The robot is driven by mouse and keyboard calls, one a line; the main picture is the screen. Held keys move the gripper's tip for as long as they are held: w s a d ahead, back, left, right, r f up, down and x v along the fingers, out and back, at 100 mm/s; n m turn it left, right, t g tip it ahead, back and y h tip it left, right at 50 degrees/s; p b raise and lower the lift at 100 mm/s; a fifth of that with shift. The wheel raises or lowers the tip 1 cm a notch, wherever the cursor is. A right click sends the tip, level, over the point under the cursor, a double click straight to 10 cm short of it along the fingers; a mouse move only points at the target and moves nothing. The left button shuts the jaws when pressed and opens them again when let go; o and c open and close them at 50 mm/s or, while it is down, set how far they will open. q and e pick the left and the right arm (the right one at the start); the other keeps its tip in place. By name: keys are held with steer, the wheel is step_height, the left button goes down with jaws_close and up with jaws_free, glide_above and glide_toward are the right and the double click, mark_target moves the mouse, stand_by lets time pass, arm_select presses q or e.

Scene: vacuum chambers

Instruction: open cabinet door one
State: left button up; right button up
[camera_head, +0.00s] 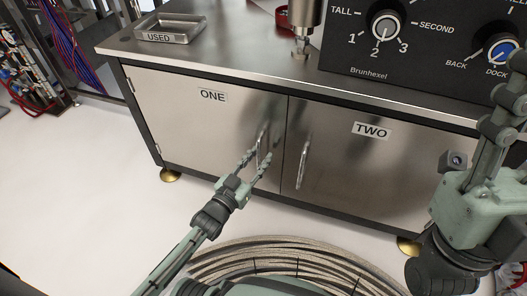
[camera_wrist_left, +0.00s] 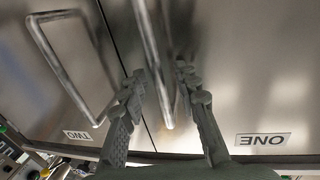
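Cabinet door one (camera_head: 195,120) is a brushed metal panel labelled ONE, and it sits flush in the cabinet front. Its bar handle (camera_head: 259,150) is upright near the door's right edge. My left gripper (camera_head: 258,158) is open at this handle. In the left wrist view, the handle (camera_wrist_left: 152,55) runs between the two spread fingers of the left gripper (camera_wrist_left: 160,82), with gaps visible on the sides. The ONE label (camera_wrist_left: 262,139) appears upside down there. My right gripper (camera_head: 508,95) is raised at the right edge, partly cut off, and its finger opening is unclear.
Door two (camera_head: 365,165) is closed, with its handle (camera_head: 303,163) just right of my left gripper. A coiled hose (camera_head: 285,250) lies on the floor in front. A USED tray (camera_head: 168,28) and a control panel (camera_head: 410,50) stand on top. Floor at left is clear.

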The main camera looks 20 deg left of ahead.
arm_select(q)
steer(key=shift+w, duration=0.1)
jaws_close()
stand_by(0.5)
